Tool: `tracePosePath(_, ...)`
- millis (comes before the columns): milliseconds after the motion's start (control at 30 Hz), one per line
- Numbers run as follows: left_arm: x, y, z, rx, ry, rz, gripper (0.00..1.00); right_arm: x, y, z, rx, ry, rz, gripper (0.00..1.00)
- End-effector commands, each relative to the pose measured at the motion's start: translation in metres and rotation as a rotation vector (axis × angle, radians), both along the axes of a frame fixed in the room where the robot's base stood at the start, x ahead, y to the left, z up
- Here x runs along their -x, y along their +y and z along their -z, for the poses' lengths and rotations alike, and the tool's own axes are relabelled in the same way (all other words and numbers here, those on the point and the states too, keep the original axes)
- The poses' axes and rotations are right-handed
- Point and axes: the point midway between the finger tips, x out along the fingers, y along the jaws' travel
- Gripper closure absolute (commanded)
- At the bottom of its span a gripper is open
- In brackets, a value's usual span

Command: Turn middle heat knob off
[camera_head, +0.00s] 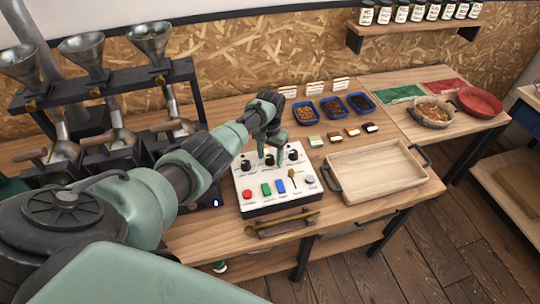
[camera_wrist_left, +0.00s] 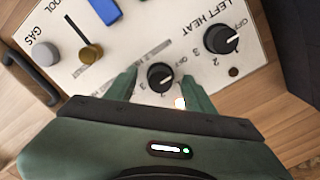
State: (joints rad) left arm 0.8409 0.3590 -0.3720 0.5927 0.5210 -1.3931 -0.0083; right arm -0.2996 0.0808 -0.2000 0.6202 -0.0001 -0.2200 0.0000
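The white control panel (camera_head: 262,205) lies on the wooden table in the head view. It carries a row of black heat knobs along its far side. In the left wrist view the middle heat knob (camera_wrist_left: 160,77) sits between the two fingers of my left gripper (camera_wrist_left: 158,80). The fingers are open, with a small gap visible on each side of the knob. The knob's exact pointer setting is too small to read surely. The left heat knob (camera_wrist_left: 221,38) is to the right in that view. In the head view my left gripper (camera_head: 270,152) points down over the panel.
Coloured buttons and a brass toggle (camera_head: 292,178) line the panel's near half. A wooden tray (camera_head: 376,190) stands to its right, and a brown-handled tool (camera_head: 283,224) lies in front. Funnels on a black rack (camera_head: 104,76) stand left. Blue bean trays (camera_head: 334,118) are behind.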

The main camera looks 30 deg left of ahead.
Motion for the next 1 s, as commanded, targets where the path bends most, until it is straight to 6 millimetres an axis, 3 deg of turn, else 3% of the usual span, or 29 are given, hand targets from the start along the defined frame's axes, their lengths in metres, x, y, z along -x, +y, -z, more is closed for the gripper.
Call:
tracePosePath(267,0.000,0.000,-0.004,0.000,-0.001,0.001,0.46,0.000,0.000,-0.001,0.000,0.000,0.000,1.00)
tracePosePath(700,-0.001,0.001,-0.064,-0.001,-0.003,0.001,0.46,0.000,0.000,0.002,0.000,0.001,0.000,1.00)
tracePosePath(1000,0.000,0.000,-0.078,0.000,0.000,0.000,0.46,0.000,0.000,0.003,0.000,0.001,0.000,1.00)
